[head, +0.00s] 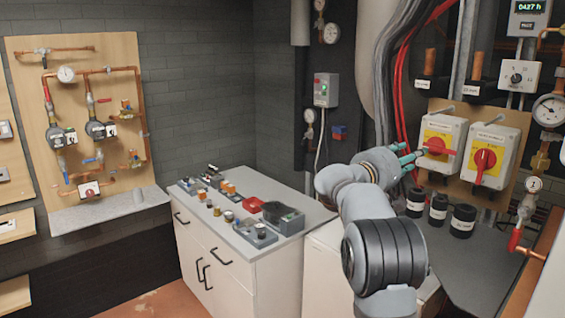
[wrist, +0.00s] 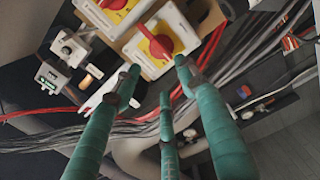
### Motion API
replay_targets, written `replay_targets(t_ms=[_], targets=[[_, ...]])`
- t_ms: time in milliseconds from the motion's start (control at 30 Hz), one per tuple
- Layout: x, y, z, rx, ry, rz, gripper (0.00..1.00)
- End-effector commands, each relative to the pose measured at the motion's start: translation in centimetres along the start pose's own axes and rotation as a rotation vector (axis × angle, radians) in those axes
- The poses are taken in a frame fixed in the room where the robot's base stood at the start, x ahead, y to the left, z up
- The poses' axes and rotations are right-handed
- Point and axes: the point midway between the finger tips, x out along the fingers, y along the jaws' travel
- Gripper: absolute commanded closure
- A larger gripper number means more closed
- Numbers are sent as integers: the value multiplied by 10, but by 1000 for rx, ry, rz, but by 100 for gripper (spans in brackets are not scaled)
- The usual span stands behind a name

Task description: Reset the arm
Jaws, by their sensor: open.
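My gripper (head: 412,158) is at the end of my raised arm, at the right of the head view. Its teal fingers are spread and point right, towards the left grey switch box with a red rotary handle (head: 437,146). In the wrist view my gripper (wrist: 160,76) shows three teal fingers, apart, with nothing between them. A red handle on a yellow plate (wrist: 157,42) lies beyond the fingertips; whether any finger touches it I cannot tell. A second switch box with a red handle (head: 485,160) stands to the right of the first.
Black cylinders (head: 438,208) stand on the grey surface below the switch boxes. Red and grey cables (head: 397,100) run down beside my gripper. A white cabinet (head: 225,262) with small parts on top stands left of my arm. The floor at the left front is clear.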

Motion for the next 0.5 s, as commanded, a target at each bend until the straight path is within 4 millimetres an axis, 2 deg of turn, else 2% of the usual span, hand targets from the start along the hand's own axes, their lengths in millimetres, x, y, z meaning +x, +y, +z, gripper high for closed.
replay_targets(t_ms=[33,500], targets=[[1,-1,1,-1,-3,-1,58],[93,-1,0,3,-1,0,58]])
